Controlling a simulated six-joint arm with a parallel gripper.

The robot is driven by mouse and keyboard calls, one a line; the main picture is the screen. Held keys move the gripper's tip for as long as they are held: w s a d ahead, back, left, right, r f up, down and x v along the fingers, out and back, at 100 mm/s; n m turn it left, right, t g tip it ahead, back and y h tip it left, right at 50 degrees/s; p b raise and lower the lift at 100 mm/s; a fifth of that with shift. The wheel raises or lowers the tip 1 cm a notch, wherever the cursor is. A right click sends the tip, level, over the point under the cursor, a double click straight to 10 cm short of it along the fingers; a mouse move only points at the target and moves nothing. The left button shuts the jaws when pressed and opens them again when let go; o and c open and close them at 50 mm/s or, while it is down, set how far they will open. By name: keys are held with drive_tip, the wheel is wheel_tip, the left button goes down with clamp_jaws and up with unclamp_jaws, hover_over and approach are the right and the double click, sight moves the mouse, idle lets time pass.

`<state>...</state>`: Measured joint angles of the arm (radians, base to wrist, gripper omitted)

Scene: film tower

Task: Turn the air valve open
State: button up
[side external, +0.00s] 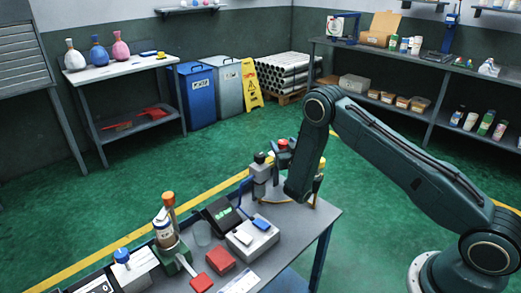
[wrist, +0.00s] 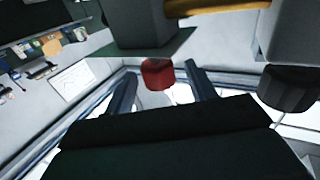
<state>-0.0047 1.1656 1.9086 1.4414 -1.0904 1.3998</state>
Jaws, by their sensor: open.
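A red knob (side external: 282,143), which looks like the valve's handle, stands at the far end of the grey bench. In the wrist view the red knob (wrist: 157,75) shows between the two dark fingers, toward their tips. My gripper (side external: 283,157) is at the knob in the side view, and its fingers (wrist: 160,80) are spread with gaps on both sides of the knob. I cannot tell whether either finger touches it. The valve's body is mostly hidden by my gripper and wrist. A grey upright unit (side external: 259,180) with a dark and yellow top stands just left of it.
A blue hose runs beside the grey unit. The bench's right corner is bare.

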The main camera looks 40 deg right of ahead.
drive_tip(key=shift+w+d, duration=0.2)
drive_tip(key=shift+w, duration=0.1)
drive_tip(key=shift+x, duration=1.15)
drive_tip(key=c, duration=1)
